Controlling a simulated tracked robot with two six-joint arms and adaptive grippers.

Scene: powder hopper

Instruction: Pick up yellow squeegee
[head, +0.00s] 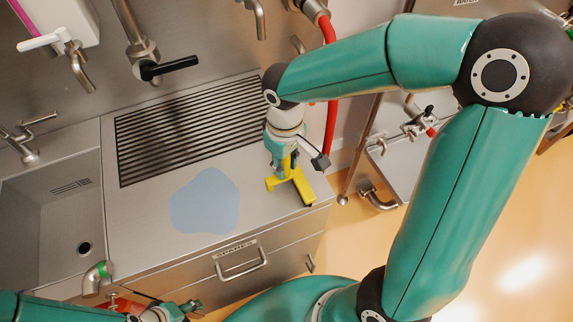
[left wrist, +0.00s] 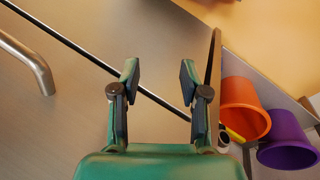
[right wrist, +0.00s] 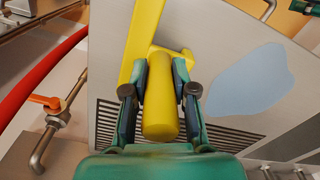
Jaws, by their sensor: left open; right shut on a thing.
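The yellow squeegee (head: 295,185) is at the right end of the steel counter in the head view, its yellow head low near the counter's edge. My right gripper (head: 287,158) is above it, shut on its handle. In the right wrist view the yellow handle of the squeegee (right wrist: 160,105) sits between the two fingers of the right gripper (right wrist: 160,90). I cannot tell whether the squeegee touches the counter. My left gripper (head: 172,312) is low at the bottom of the head view, in front of the counter. In the left wrist view the left gripper (left wrist: 160,82) is open and empty.
A pale blue puddle (head: 205,200) lies on the counter (head: 150,215) beside a dark slotted grate (head: 190,130). A sink (head: 60,215) is at left. A red hose (head: 331,90) hangs behind my right arm. Orange (left wrist: 243,105) and purple (left wrist: 288,145) buckets show in the left wrist view.

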